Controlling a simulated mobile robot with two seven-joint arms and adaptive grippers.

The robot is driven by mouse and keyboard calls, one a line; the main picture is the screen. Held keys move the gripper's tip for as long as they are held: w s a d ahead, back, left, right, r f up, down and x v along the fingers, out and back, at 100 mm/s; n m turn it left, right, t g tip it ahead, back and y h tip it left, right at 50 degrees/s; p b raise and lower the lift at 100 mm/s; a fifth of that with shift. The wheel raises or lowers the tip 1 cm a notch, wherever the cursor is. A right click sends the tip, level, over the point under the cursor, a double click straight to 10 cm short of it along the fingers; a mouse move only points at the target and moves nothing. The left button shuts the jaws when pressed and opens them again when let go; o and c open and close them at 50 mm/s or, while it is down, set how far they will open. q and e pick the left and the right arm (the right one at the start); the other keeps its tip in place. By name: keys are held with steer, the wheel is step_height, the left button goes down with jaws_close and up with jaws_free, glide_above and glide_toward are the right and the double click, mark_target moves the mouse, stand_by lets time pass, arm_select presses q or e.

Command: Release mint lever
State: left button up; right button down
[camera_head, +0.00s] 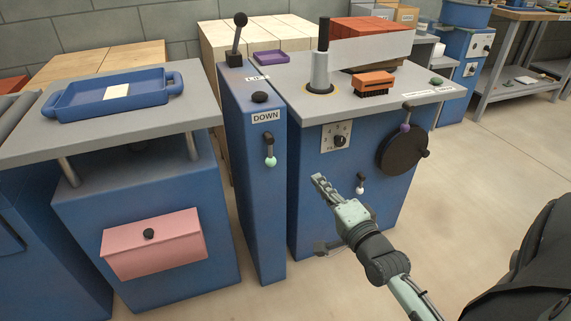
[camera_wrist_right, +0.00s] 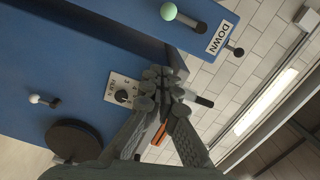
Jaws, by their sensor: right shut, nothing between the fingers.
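The mint lever (camera_head: 270,161) is a short dark handle with a mint ball at its end. It hangs on the front of a narrow blue cabinet (camera_head: 259,215), ball downward, below a white DOWN label (camera_head: 265,117). It also shows at the top of the right wrist view, its mint ball (camera_wrist_right: 168,11) clear of the fingers. My right gripper (camera_head: 319,181) is shut and empty, to the right of the lever and apart from it. In the right wrist view its fingertips (camera_wrist_right: 162,77) are together. My left gripper is in neither view.
The wider blue machine beside it carries a dial (camera_head: 339,140), a dark handwheel (camera_head: 402,152) and a white-knobbed lever (camera_head: 361,184) near my right gripper. A pink drawer (camera_head: 153,243) and a blue tray (camera_head: 108,94) are at left. The floor at right is open.

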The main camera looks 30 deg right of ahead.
mark_target(270, 151)
steer(key=w, duration=0.7)
steer(key=w+a, duration=0.1)
steer(key=w, duration=0.3)
steer(key=shift+f, duration=0.35)
steer(key=shift+w+a+f, duration=0.1)
steer(key=shift+w+a, duration=0.05)
steer(key=shift+a, duration=0.3)
steer(key=shift+w, duration=0.1)
